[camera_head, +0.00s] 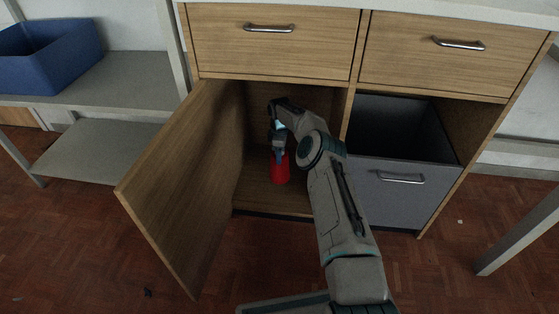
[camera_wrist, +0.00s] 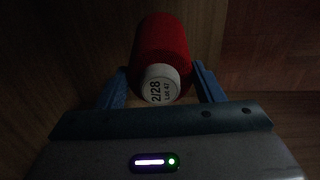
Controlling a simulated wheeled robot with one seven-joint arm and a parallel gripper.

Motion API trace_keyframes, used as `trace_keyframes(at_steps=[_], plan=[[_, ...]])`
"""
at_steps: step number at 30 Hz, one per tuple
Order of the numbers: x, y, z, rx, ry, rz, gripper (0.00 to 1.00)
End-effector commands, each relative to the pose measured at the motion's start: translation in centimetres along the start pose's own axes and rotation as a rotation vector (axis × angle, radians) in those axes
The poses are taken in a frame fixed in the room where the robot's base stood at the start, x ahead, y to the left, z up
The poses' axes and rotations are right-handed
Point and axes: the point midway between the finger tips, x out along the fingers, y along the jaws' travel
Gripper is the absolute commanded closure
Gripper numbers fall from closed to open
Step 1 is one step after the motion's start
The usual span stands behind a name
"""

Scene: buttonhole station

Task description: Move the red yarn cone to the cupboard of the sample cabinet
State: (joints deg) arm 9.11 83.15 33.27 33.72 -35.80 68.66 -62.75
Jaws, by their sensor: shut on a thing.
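The red yarn cone (camera_head: 280,170) is inside the open cupboard (camera_head: 252,196) of the sample cabinet, low near the cupboard floor. I cannot tell whether it touches the floor. My gripper (camera_head: 279,151) reaches into the cupboard from above and is shut on the cone. In the wrist view the red cone (camera_wrist: 163,42) sits between the two blue fingers of my gripper (camera_wrist: 160,84), with its pale labelled end reading "2/28" facing the camera. The cupboard door (camera_head: 180,185) stands wide open to the left.
Two closed drawers (camera_head: 275,40) run above the cupboard. A grey pull-out bin (camera_head: 405,185) is partly open to the right. A blue bin (camera_head: 50,55) stands on a grey shelf at the left.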

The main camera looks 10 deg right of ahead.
Motion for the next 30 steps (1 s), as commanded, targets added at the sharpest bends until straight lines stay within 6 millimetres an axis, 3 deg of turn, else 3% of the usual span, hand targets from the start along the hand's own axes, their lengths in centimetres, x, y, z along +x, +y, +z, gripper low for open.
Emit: trace_keyframes(at_steps=[1, 4, 28, 29, 30], plan=[[1.5, -0.1, -0.1, -0.001, 0.001, -0.001, 0.82], [2.9, -0.1, -0.2, -0.001, 0.002, -0.001, 0.82], [4.0, -0.1, -0.2, -0.004, 0.000, 0.001, 0.82], [4.1, -0.1, -0.2, -0.004, 0.000, 0.000, 0.31], [4.1, -0.1, -0.2, -0.004, 0.000, 0.000, 0.20]])
